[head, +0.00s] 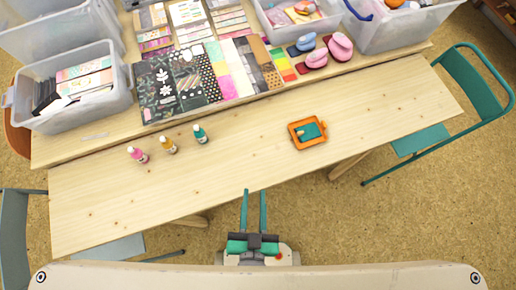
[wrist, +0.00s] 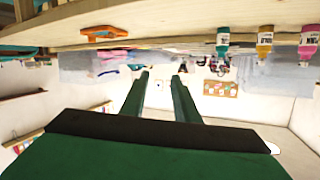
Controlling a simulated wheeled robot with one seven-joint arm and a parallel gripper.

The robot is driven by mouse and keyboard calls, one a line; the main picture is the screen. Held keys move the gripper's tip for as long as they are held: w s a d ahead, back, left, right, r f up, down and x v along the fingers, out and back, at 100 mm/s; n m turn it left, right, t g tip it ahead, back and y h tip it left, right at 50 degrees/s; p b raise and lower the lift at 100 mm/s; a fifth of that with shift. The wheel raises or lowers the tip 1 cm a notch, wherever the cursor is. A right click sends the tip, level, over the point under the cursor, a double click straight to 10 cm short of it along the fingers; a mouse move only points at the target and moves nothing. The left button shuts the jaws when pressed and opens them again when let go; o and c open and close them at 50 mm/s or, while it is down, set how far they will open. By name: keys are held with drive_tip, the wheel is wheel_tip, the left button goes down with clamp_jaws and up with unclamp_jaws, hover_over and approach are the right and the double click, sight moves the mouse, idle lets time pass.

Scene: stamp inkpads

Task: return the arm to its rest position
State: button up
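My gripper (head: 254,212) is at the bottom middle of the head view, off the table's front edge, over the floor. Its two green fingers stand apart and parallel, with nothing between them. In the wrist view my gripper (wrist: 160,80) is also open and empty, and that view appears upside down. No part of the table touches the fingers in the head view.
The wooden table (head: 245,160) holds an orange tray (head: 296,141) with a teal pad and three small bottles: pink (head: 138,155), amber (head: 168,145), teal (head: 200,134). Papers, pink and blue stamps and clear bins line the back. Teal chair (head: 475,90) at right; grey chair (head: 14,235) at left.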

drive_tip(key=shift+s+d+r+n, duration=0.3)
drive_tip(key=shift+s+n, duration=0.2)
drive_tip(key=shift+s, duration=0.1)
drive_tip(key=shift+s+d+r+n, duration=0.25)
drive_tip(key=shift+s+n, duration=0.25)
drive_tip(key=shift+s, duration=0.05)
idle(0.5)
